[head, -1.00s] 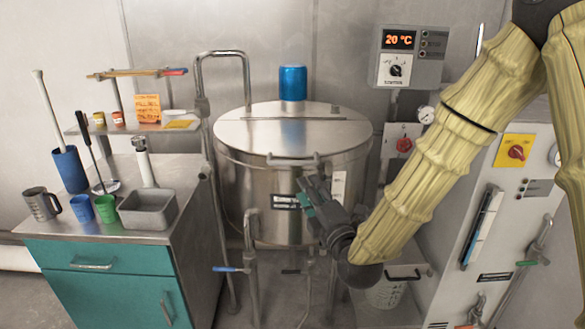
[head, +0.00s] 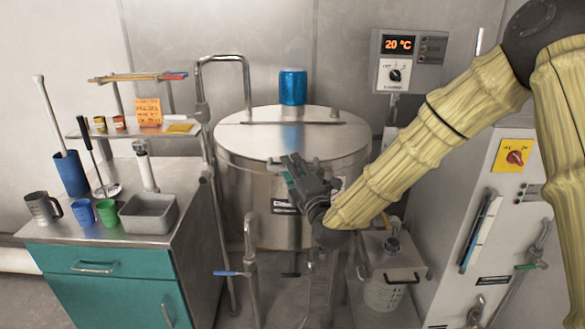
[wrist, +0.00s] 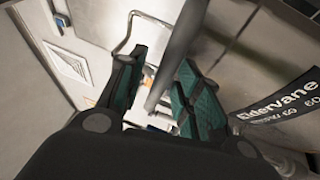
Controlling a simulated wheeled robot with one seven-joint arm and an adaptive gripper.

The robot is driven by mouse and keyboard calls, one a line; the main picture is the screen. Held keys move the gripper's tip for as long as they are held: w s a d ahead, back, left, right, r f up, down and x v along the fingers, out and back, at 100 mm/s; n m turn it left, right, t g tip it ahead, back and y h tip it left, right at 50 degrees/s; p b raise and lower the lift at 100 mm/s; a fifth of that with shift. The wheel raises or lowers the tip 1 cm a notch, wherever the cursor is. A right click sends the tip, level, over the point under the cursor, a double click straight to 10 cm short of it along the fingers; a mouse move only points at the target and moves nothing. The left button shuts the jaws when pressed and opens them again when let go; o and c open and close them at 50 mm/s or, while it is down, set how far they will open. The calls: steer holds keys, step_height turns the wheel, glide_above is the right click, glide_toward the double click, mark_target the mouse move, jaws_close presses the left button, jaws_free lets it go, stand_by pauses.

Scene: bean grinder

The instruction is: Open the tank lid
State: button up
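The steel tank (head: 250,195) stands at the middle of the head view with its round, flat lid (head: 250,140) down. A bar handle at the lid's front edge is partly hidden behind my gripper (head: 289,168). My gripper is at the tank's front, just at that handle. In the wrist view my gripper (wrist: 160,75) has its two green-padded fingers apart. A grey bar (wrist: 181,45), which looks like the lid handle, passes through the gap between them. Contact with either finger cannot be told.
A blue cylinder (head: 293,87) stands behind the lid. A bent pipe (head: 247,88) rises left of the tank. A teal cabinet (head: 95,258) with cups is at left. A control box (head: 408,62) hangs behind, and a grey cabinet (head: 475,200) stands at right.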

steer(key=shift+w, duration=0.1)
jaws_close()
steer(key=shift+r, duration=0.15)
